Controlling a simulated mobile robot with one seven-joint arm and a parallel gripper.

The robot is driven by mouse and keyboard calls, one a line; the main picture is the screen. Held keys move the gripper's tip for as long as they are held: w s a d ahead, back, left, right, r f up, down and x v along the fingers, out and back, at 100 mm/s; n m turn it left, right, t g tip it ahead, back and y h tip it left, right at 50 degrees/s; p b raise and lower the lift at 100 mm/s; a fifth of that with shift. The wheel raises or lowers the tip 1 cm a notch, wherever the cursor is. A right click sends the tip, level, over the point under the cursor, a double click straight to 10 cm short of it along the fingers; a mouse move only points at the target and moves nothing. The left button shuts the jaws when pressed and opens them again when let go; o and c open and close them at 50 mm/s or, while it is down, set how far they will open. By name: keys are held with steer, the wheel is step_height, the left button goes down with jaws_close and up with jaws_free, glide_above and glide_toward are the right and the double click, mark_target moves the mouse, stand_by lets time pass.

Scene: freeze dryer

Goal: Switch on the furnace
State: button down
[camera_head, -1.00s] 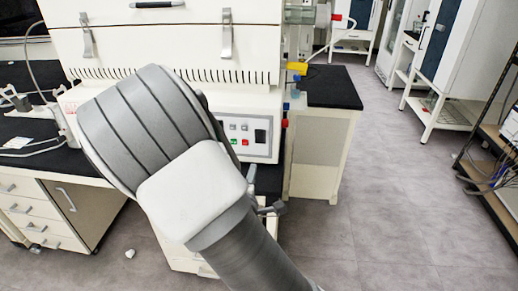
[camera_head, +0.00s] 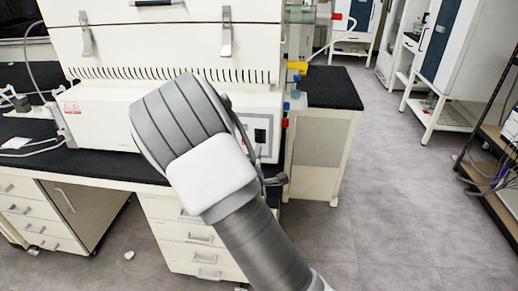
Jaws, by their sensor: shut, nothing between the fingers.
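The furnace (camera_head: 170,45) is a large cream-white box with metal latches and a row of vent slots, standing on the black bench. Its lower front control panel (camera_head: 272,150) is partly covered by my arm. A dark switch (camera_head: 261,136) shows just right of the arm, and the coloured buttons are mostly hidden. My gripper (camera_head: 276,180) shows only as a small dark grey tip past the arm's right side, just below the panel. It is shut and holds nothing. I cannot tell whether it touches the furnace.
The black bench top (camera_head: 100,164) runs below the furnace, with white drawers (camera_head: 205,255) under it. A side bench (camera_head: 332,90) stands to the right. White cabinets and a shelf rack (camera_head: 490,150) line the far right. The grey floor (camera_head: 390,220) between is clear.

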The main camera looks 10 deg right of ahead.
mark_target(260, 142)
steer(key=shift+x, duration=1.85)
steer(key=shift+w, duration=0.15)
steer(key=shift+f+b, duration=0.1)
steer(key=shift+b, duration=0.2)
